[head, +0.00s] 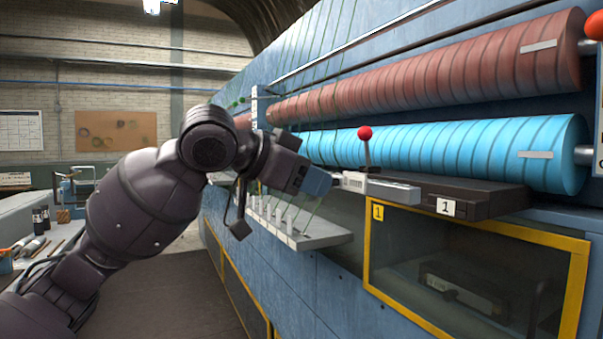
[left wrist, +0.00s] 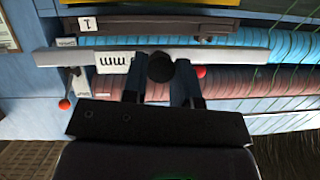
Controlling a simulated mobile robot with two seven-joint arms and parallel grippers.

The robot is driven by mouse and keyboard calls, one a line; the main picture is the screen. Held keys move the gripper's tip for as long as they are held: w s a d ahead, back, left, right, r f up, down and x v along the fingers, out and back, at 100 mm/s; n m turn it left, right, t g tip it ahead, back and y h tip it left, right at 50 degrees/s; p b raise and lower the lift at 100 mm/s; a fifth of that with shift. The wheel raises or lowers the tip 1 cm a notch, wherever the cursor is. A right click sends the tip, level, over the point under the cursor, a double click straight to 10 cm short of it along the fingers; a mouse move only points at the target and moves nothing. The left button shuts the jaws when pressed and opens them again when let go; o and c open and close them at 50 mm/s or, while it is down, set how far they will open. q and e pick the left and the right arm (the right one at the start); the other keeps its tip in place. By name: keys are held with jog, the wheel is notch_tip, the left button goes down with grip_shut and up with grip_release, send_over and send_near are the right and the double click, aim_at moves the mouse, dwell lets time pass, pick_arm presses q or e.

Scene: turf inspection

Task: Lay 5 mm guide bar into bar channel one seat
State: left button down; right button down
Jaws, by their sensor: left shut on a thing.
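My left gripper (head: 331,182) is shut on a light grey guide bar (head: 395,191), which sticks out to the right towards the bar channel. In the left wrist view the bar (left wrist: 225,55) runs across the picture, with a white label ending in "mm"; the fingers (left wrist: 158,82) hide part of it and the digit cannot be read. Bar channel one (head: 480,197) is a dark, long block with a white "1" plate, below the blue roll. It also shows in the left wrist view (left wrist: 165,25), a strip of blue roll between it and the bar. My right gripper is not in view.
A red-knobbed lever (head: 365,134) stands just behind the bar. A blue roll (head: 440,150) and a red roll (head: 450,75) lie above the channel. A grey shelf with several white pegs (head: 300,238) is below my gripper. A yellow-framed window (head: 470,270) sits under the channel.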

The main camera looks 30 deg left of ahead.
pick_arm(q)
jog(key=w+d, duration=0.4)
jog(key=w, duration=0.1)
jog(key=shift+w+d, duration=0.15)
jog(key=shift+w, duration=0.1)
dwell(0.3)
jog(key=shift+w+d+r, duration=0.1)
jog(key=shift+w+d, duration=0.7)
jog(key=shift+w, duration=0.2)
jog(key=shift+w+d, duration=0.75)
jog(key=shift+w, duration=0.2)
dwell(1.1)
jog(key=shift+f+b, duration=0.5)
jog(key=shift+f, duration=0.55)
dwell(0.7)
jog(key=c, duration=0.8)
grip_release()
jog(key=b+v, duration=0.2)
jog(key=v, duration=0.9)
jog(key=shift+f, duration=0.1)
